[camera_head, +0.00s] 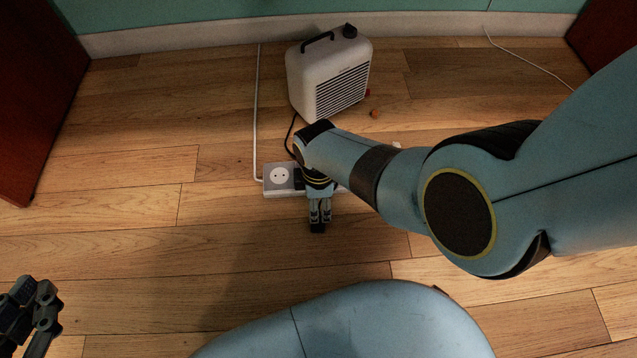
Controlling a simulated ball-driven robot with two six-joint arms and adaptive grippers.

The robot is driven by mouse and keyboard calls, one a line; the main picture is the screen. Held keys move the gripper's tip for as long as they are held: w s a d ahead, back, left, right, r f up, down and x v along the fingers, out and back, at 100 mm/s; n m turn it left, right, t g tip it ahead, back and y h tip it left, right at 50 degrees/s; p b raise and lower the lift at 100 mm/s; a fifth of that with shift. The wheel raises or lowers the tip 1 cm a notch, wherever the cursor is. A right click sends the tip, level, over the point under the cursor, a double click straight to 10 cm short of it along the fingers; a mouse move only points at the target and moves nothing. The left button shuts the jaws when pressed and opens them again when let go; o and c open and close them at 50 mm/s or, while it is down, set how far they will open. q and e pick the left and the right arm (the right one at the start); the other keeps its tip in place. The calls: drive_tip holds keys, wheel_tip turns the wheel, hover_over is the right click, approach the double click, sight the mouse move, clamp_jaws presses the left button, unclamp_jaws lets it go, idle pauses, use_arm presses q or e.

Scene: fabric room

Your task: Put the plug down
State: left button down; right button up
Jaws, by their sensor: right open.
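The white power strip (281,177) lies on the floor, with one round socket clear at its left end. A dark shape (298,179) sits at the strip beside that socket; I cannot tell whether it is the plug. A black cord (291,133) runs from the heater down towards the strip and passes behind my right arm. My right gripper (318,222) points down in front of the strip, its jaws open; its wrist hides part of the strip. My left gripper (35,315) is at the lower left edge, partly cut off, apart from the strip.
A white heater (331,80) with a black handle stands behind the strip. A white cable (257,110) runs from the wall to the strip. A small orange bit (375,114) lies by the heater. Dark red furniture stands at both upper corners. The wooden floor at left is clear.

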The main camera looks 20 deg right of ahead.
use_arm(q)
drive_tip(key=s+g+p, duration=0.1)
drive_tip(key=g, duration=0.1)
drive_tip(key=g+p, duration=0.1)
drive_tip(key=g, duration=0.1)
drive_tip(key=s+a+g+p, duration=0.1)
drive_tip(key=g+p, duration=0.1)
drive_tip(key=shift+s+r+g+y, duration=0.15)
drive_tip(key=shift+s+g+y, duration=0.15)
drive_tip(key=shift+s+g, duration=0.1)
use_arm(e)
wheel_tip(320, 180, up, 5)
drive_tip(key=shift+w+r, duration=0.1)
drive_tip(key=shift+r, duration=0.1)
